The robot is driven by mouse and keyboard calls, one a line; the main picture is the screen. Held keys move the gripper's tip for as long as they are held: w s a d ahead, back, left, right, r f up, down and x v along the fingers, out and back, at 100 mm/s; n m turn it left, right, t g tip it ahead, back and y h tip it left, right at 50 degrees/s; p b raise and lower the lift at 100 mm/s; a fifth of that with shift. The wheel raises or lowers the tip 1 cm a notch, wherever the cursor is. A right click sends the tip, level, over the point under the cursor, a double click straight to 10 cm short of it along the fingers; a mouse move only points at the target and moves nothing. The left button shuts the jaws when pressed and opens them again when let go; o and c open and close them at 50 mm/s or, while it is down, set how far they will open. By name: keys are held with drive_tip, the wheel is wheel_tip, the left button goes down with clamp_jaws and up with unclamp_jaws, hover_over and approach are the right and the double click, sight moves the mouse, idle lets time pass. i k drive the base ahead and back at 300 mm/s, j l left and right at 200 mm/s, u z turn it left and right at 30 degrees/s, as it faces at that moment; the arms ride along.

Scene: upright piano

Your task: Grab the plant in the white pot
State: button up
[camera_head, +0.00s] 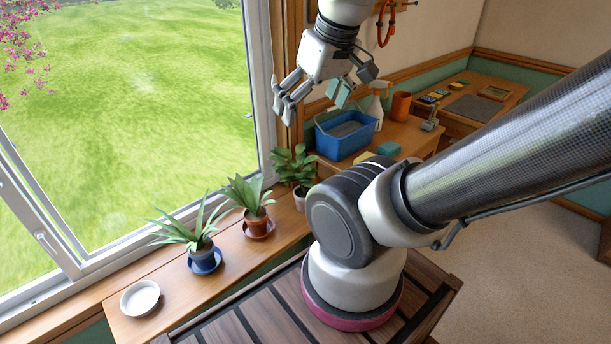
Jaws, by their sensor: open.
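The plant in the white pot (295,168) stands upright at the far right end of the wooden window sill. It has broad dark green leaves, and its pot (300,198) is partly hidden behind my arm. My gripper (312,103) is open and empty. In the picture it is above the plant, with its fingers pointing down; it is apart from the leaves.
A plant in a terracotta pot (257,222) and one in a blue pot (204,254) stand on the sill (180,301), left of the white pot. An empty white saucer (140,298) is further left. A blue bin (330,144) and a spray bottle (375,112) stand on a table behind.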

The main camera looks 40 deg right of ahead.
sight(303, 188)
drive_tip(key=z, duration=0.8)
